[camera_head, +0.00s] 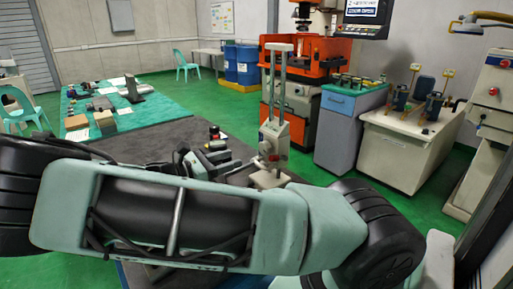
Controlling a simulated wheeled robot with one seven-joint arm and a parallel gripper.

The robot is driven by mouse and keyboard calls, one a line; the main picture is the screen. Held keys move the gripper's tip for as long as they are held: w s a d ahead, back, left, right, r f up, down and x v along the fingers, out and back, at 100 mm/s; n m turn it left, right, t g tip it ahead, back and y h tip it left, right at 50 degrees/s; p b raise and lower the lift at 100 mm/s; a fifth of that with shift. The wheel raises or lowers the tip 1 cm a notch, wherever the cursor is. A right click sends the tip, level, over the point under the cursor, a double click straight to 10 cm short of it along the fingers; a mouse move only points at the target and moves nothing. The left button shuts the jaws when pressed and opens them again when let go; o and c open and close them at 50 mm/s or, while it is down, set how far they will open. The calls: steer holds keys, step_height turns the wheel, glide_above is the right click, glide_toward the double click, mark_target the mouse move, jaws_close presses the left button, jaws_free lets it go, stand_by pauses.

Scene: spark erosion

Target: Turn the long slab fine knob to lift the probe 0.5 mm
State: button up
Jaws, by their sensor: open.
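A pale measuring stand (273,127) with two upright posts and a top crossbar stands on the dark mat (150,143), right of centre. Its boxy head sits low on the posts and carries small red and dark details. The long slab fine knob and the probe are too small to tell apart here. The stand's pale foot (268,180) shows just behind my arm. My pale green and black arm crosses the whole foreground and hides much of the near bench.
Dark fixtures (212,152), one red-topped, lie on the mat left of the stand. A green-topped table (150,110) with several small items stands at back left. An orange machine (325,60), a grey cabinet (338,133) and a pale tank bench (395,150) stand at right.

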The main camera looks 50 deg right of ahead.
mark_target(262, 149)
steer(key=p+x, duration=0.2)
steer(key=x, duration=0.7)
steer(key=shift+s+d, duration=0.15)
steer(key=shift+d, duration=0.05)
steer(key=c, duration=0.7)
steer(key=shift+m, duration=0.8)
